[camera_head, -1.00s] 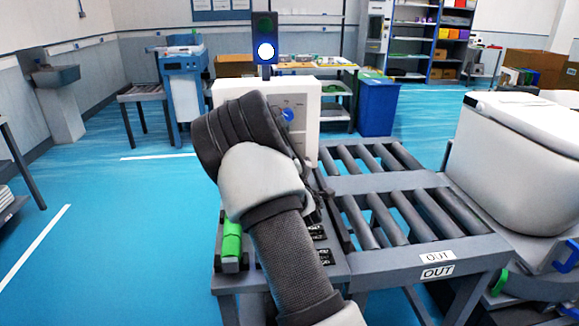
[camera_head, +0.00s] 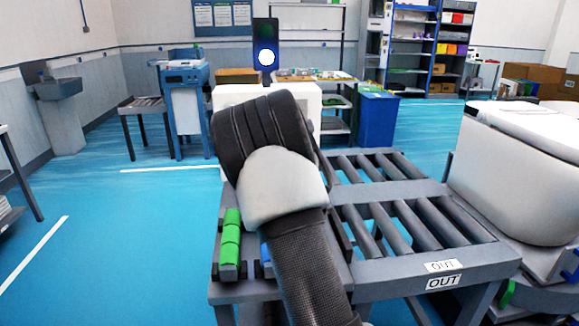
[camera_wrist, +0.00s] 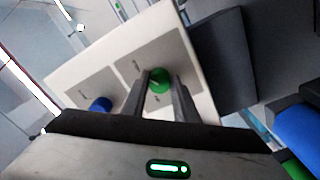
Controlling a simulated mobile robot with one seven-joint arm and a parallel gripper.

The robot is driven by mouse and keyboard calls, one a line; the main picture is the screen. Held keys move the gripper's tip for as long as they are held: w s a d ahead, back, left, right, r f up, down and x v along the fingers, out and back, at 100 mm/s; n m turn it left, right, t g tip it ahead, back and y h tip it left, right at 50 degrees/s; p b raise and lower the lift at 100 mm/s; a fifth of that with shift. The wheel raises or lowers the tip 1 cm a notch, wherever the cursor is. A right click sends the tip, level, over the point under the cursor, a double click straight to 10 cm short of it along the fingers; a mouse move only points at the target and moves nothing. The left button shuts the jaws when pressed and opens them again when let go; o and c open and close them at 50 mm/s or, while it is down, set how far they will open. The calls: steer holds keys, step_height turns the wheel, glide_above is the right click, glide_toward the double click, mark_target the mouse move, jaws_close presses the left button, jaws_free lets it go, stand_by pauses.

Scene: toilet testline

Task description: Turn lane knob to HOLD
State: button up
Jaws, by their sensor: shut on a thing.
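A white control box (camera_head: 232,95) stands behind the roller conveyor in the head view, its front mostly hidden by my arm. In the wrist view the panel (camera_wrist: 187,65) carries a green knob (camera_wrist: 159,80) and a blue knob (camera_wrist: 99,104), each on a grey plate. My gripper (camera_wrist: 160,86) is shut on the green knob, one finger on each side of it. The small lettering around the knobs is unreadable, so I cannot tell which position it points to. My gripper's fingers are hidden behind my wrist in the head view.
A signal light (camera_head: 266,57) above the box glows bluish white. Rollers (camera_head: 405,215) marked OUT lie to the right, beside a white toilet (camera_head: 530,165). Green pieces (camera_head: 230,238) sit on the conveyor's left side. A blue bin (camera_head: 378,113) stands behind.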

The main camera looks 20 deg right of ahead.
steer(key=o, duration=1.1)
steer(key=shift+c, duration=0.2)
steer(key=p+v, duration=0.1)
steer(key=v, duration=1.6)
steer(key=shift+s, duration=0.25)
